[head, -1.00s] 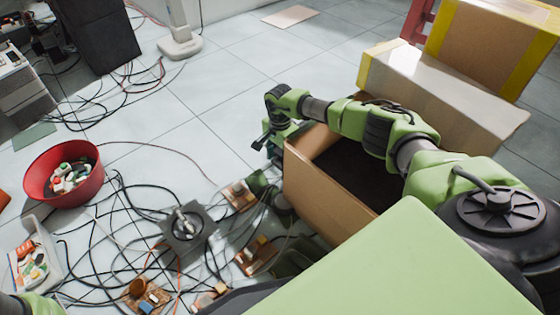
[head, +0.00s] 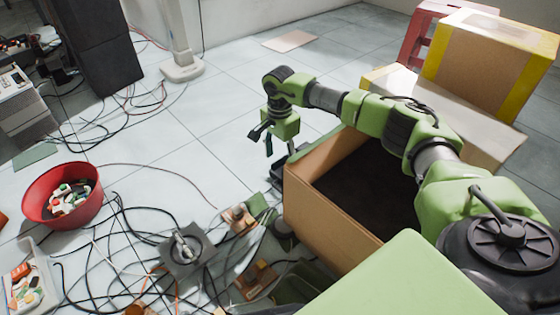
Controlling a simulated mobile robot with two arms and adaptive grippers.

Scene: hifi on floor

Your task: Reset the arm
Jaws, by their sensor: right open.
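My right arm comes in from the right and reaches over the open cardboard box (head: 325,218). Its gripper (head: 268,146) hangs past the box's far left edge, pointing down above the floor. Its dark fingers are apart with nothing between them. The inside of the box is dark, and no separate object can be made out in it. My left gripper is not in view.
A red bowl (head: 35,211) of small parts and a white tray (head: 48,272) stand at the left. Tangled cables, circuit boards and a grey square device (head: 186,250) cover the near floor. Taped boxes (head: 490,50) stand back right. The middle tiles are clear.

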